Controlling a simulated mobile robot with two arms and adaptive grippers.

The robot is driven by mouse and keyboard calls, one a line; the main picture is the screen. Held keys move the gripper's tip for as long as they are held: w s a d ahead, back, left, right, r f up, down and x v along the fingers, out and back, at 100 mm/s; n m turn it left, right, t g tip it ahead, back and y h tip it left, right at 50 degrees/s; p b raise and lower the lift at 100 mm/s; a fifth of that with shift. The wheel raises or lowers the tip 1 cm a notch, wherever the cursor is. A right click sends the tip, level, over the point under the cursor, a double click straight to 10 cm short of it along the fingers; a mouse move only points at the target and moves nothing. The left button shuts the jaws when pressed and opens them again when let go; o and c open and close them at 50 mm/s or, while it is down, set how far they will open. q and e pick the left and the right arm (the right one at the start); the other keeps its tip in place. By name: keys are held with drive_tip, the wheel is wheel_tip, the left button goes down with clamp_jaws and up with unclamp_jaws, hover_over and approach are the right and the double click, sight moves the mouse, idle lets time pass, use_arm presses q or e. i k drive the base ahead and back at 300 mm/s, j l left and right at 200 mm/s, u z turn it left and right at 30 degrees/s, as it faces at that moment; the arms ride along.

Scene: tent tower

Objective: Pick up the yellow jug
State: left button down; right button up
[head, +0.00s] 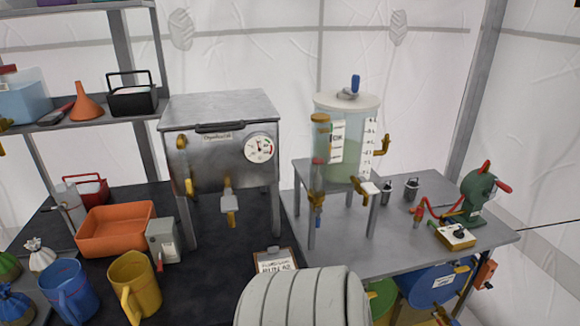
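The yellow jug (135,285) stands upright at the lower left in the head view, on the dark table. Neither of my grippers shows in this view, so nothing can be seen touching the yellow jug.
An orange tray (115,232) and a grey box with a red part (163,240) sit behind the jug. A metal boiler (222,150) stands on legs farther back. The dark table right of the jug (205,285) is clear. A clipboard (274,261) lies beyond.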

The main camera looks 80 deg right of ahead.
sight(133, 279)
drive_tip(key=l+z, duration=0.1)
drive_tip(key=z, duration=0.3)
drive_tip(key=l+z, duration=0.1)
drive_tip(key=z, duration=0.35)
drive_tip(key=l+z, duration=0.15)
drive_tip(key=z, duration=0.25)
